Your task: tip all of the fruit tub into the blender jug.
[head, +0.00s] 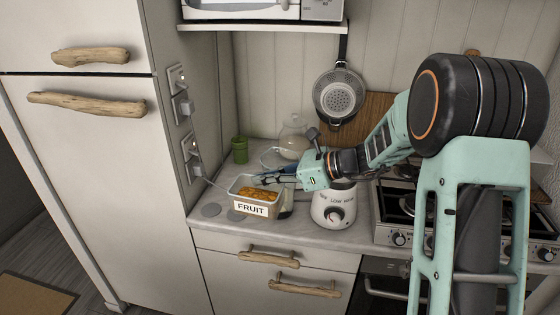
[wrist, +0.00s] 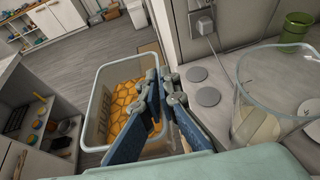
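The fruit tub (head: 241,189), a clear box labelled FRUIT, holds orange pieces (head: 259,193). It looks roughly level and seems held above the counter's front part. In the wrist view the tub (wrist: 93,107) is close, with orange pieces covering its floor. My gripper (wrist: 162,78) has one blue finger on each side of the tub's near wall, closed on it. In the head view my gripper (head: 262,180) reaches the tub from the right. A clear jug (wrist: 245,112), apparently the blender jug, stands beside my gripper; it also shows in the head view (head: 294,136).
A white blender base (head: 334,209) with a dial stands right of the tub, its top partly hidden by my arm. A green cup (head: 240,150) stands at the back left. A stove (head: 400,222) is at the right, a tall cabinet (head: 95,170) at the left.

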